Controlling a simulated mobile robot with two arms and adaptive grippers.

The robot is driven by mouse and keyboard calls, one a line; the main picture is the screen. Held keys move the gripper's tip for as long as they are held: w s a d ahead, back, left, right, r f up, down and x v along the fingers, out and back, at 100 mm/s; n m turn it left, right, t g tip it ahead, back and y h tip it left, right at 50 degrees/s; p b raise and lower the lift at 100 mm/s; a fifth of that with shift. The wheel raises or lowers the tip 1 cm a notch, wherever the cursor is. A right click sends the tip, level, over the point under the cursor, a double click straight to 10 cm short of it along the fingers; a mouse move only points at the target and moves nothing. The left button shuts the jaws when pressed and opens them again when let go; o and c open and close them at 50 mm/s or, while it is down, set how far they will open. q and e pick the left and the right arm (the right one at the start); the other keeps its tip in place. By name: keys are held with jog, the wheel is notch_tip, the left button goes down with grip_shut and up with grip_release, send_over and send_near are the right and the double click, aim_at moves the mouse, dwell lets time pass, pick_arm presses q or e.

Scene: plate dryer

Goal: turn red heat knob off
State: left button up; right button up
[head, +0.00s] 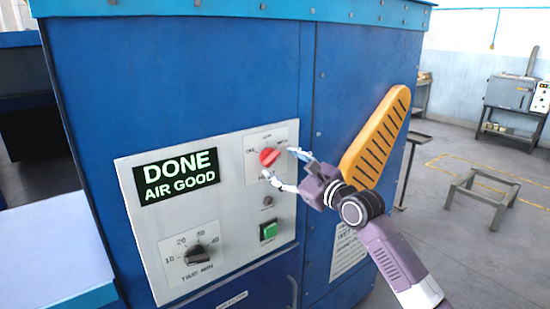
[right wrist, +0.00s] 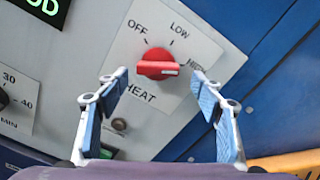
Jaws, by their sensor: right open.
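The red heat knob (head: 268,156) sits on the upper right of the dryer's control panel. In the right wrist view the knob (right wrist: 157,62) has OFF at its upper left, LOW above and a partly hidden HIGH label at its right. The white mark on its bar lies at the right end, toward HIGH. My right gripper (head: 280,167) is open in front of the knob. In the wrist view its fingertips (right wrist: 158,76) stand left and right of the knob, with gaps showing on both sides. My left gripper is not in view.
The control panel (head: 222,247) also has a DONE / AIR GOOD display (head: 176,177), a black timer knob (head: 197,255) and a green button (head: 268,231). An orange slotted part (head: 375,140) sticks out right of the panel, close to my right arm. A low metal stand (head: 483,198) is on the floor.

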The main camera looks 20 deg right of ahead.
aim_at(274, 162)
jog(key=x, duration=0.3)
jog(key=shift+a, duration=0.3)
jog(key=shift+w+d, duration=0.1)
jog(key=shift+w, duration=0.1)
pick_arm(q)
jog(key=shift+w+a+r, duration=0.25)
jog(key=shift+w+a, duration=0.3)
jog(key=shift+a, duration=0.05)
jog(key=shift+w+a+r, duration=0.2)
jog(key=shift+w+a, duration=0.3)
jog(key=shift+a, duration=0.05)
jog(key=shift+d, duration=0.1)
pick_arm(e)
jog(key=shift+c, duration=0.3)
jog(key=c, duration=1.1)
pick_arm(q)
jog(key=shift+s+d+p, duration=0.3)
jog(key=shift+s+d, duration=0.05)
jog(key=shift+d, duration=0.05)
